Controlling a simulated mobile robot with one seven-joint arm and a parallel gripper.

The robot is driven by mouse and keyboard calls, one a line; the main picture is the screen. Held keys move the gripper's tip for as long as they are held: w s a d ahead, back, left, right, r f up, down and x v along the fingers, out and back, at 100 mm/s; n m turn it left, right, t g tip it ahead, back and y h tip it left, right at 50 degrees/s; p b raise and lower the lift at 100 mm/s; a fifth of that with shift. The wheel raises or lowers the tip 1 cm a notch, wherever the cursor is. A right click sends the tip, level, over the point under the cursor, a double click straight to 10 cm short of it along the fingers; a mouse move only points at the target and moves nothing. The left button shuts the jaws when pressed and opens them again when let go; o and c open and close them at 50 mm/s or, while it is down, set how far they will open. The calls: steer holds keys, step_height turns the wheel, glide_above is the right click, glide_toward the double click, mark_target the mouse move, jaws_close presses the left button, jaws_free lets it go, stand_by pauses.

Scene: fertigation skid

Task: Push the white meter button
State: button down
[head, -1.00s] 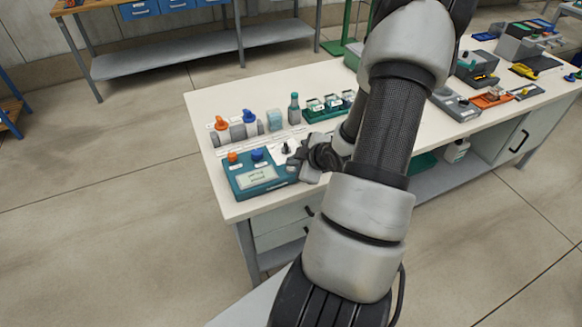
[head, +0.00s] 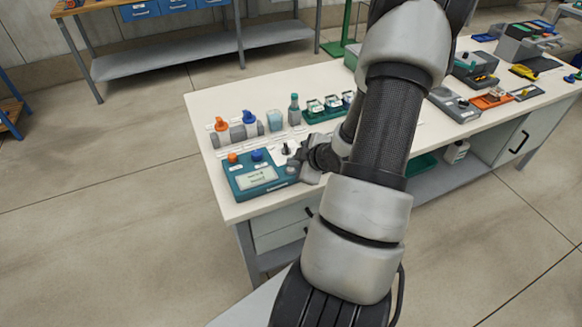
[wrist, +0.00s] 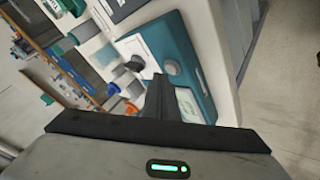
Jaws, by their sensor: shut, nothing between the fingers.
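The teal meter (head: 240,183) sits at the near left corner of the white bench, with a pale display, an orange knob (head: 233,157), a blue knob (head: 257,155) and a dark knob (head: 286,148). My gripper (head: 294,163) is at the meter's right side, shut and empty. In the wrist view the shut fingers (wrist: 159,88) reach over the meter (wrist: 176,36), beside its display (wrist: 188,103). A pale grey-white round button (wrist: 172,67) shows just past the fingertips. I cannot tell whether they touch it. In the head view my gripper hides that part.
Behind the meter stand orange-topped and blue-topped bottles (head: 249,121), a clear beaker (head: 275,121), a teal-capped bottle (head: 295,109) and a green rack (head: 318,115). Other devices (head: 455,104) lie along the right of the bench. The floor on the left is free.

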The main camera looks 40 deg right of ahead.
steer(key=shift+r, duration=0.1)
step_height(320, 180, up, 6)
steer(key=p, duration=0.5)
